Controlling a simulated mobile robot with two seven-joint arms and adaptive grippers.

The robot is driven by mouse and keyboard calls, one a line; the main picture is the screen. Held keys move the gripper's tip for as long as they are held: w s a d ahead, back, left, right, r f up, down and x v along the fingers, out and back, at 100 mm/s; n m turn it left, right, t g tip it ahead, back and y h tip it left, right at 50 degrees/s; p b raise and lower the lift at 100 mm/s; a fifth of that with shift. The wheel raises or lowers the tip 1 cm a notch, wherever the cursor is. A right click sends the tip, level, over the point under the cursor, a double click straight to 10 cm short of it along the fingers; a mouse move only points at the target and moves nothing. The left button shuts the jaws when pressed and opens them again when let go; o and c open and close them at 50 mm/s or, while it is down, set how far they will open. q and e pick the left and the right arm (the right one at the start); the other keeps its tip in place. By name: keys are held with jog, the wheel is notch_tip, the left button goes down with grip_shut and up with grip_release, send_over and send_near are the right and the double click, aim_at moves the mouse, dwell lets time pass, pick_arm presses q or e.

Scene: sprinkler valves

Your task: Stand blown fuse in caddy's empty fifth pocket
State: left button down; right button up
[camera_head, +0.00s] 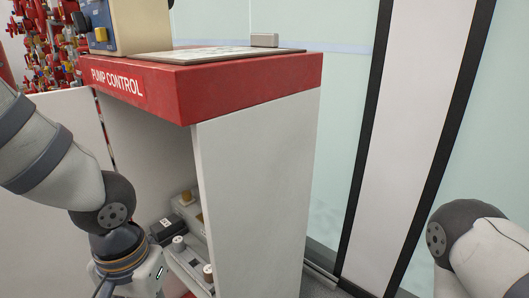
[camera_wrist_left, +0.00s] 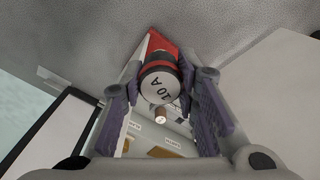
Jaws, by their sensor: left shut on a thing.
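My left gripper (camera_wrist_left: 158,84) is shut on a cylindrical fuse (camera_wrist_left: 159,88) in the left wrist view. The fuse has a red and dark side and a pale end face marked 10 A. A small copper-coloured tip shows just below that face; I cannot tell if it belongs to the fuse.
A white cabinet (camera_head: 258,190) with a red PUMP CONTROL rim (camera_head: 215,85) stands close in the middle. Inside it are a black labelled box (camera_head: 165,230) and grey fittings with pale knobs (camera_head: 192,262). A beige box (camera_head: 138,22) and a flat panel lie on top.

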pick_arm(q)
jog(key=shift+s+r+n, duration=0.2)
jog(key=shift+s+n, duration=0.3)
notch_tip(320, 180, up, 3)
jog(key=shift+r+p, duration=0.15)
jog(key=shift+p, duration=0.6)
jog(key=shift+r, duration=0.9)
pick_arm(e)
jog(key=shift+w+r+t, duration=0.5)
jog(key=shift+w+r, duration=0.65)
jog(key=shift+w, duration=0.1)
pick_arm(q)
jog(key=shift+a, duration=0.15)
pick_arm(e)
jog(key=shift+a, duration=0.1)
